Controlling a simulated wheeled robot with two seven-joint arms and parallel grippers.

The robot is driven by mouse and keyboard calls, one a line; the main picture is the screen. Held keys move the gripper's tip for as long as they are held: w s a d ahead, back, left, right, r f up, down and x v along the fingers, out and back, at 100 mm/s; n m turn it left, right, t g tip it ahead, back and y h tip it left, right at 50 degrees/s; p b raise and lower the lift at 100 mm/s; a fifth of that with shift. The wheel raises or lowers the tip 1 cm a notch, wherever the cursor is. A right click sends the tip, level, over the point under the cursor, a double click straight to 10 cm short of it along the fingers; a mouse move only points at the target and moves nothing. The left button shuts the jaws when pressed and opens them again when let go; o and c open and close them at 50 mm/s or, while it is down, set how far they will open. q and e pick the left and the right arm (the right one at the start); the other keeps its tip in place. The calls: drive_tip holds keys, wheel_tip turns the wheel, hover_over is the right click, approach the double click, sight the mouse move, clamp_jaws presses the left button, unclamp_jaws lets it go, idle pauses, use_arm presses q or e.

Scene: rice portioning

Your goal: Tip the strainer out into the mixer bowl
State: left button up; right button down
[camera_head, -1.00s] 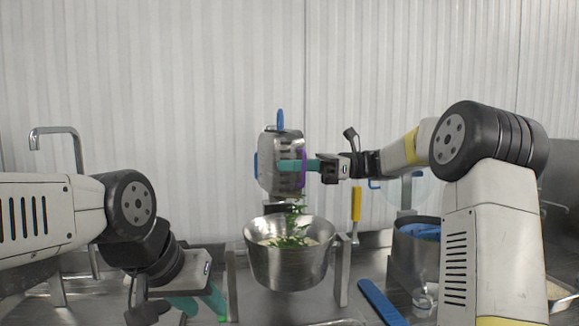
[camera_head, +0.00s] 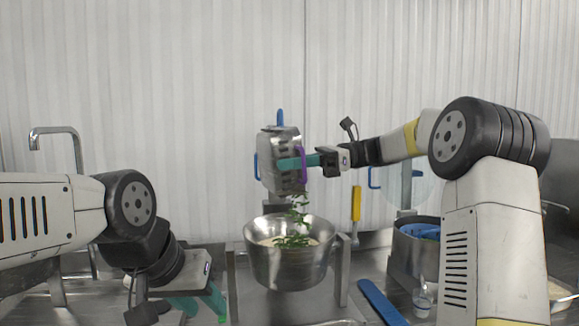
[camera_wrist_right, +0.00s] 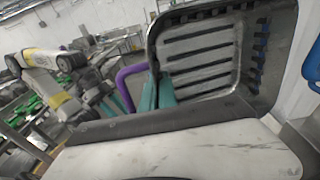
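The metal strainer (camera_head: 280,150) with blue and purple handles is tipped on its side above the mixer bowl (camera_head: 290,267). Green leaves (camera_head: 297,212) fall from it into the bowl, and some lie on pale contents there. My right gripper (camera_head: 300,161) is shut on the purple handle at the strainer's right side. In the right wrist view the strainer's slotted inside (camera_wrist_right: 200,60) shows empty, next to the purple handle (camera_wrist_right: 128,85) and the teal fingers (camera_wrist_right: 157,95). My left gripper (camera_head: 205,304) is low at left, away from the bowl; its fingertips show apart.
A steel pot (camera_head: 414,245) with blue contents stands to the right of the bowl. A blue bar (camera_head: 382,302) lies on the counter, near a small clear bottle (camera_head: 422,299). A yellow-handled tool (camera_head: 356,203) stands behind. A faucet (camera_head: 57,131) is at left.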

sight(289, 135)
wheel_tip(289, 135, up, 2)
drive_tip(key=h, duration=0.2)
drive_tip(key=t+h, duration=0.1)
drive_tip(key=h, duration=0.1)
drive_tip(key=shift+s+a+n+h, duration=0.1)
drive_tip(key=shift+a+n+h, duration=0.05)
drive_tip(key=shift+n+h, duration=0.2)
drive_tip(key=h, duration=0.2)
drive_tip(key=r+t+h, duration=0.1)
drive_tip(key=shift+r+n+t+h, duration=0.2)
drive_tip(key=shift+n+t+h, duration=0.05)
drive_tip(key=shift+t+h, duration=0.1)
drive_tip(key=h, duration=0.1)
drive_tip(key=r+t+h, duration=0.1)
drive_tip(key=h, duration=0.3)
drive_tip(key=shift+a+r+t, duration=0.1)
drive_tip(key=shift+r+t, duration=0.15)
drive_tip(key=shift+t, duration=0.1)
drive_tip(key=shift+r+n+t+h, duration=0.3)
drive_tip(key=shift+h, duration=0.6)
drive_tip(key=shift+d+h, duration=0.25)
drive_tip(key=shift+h, duration=0.05)
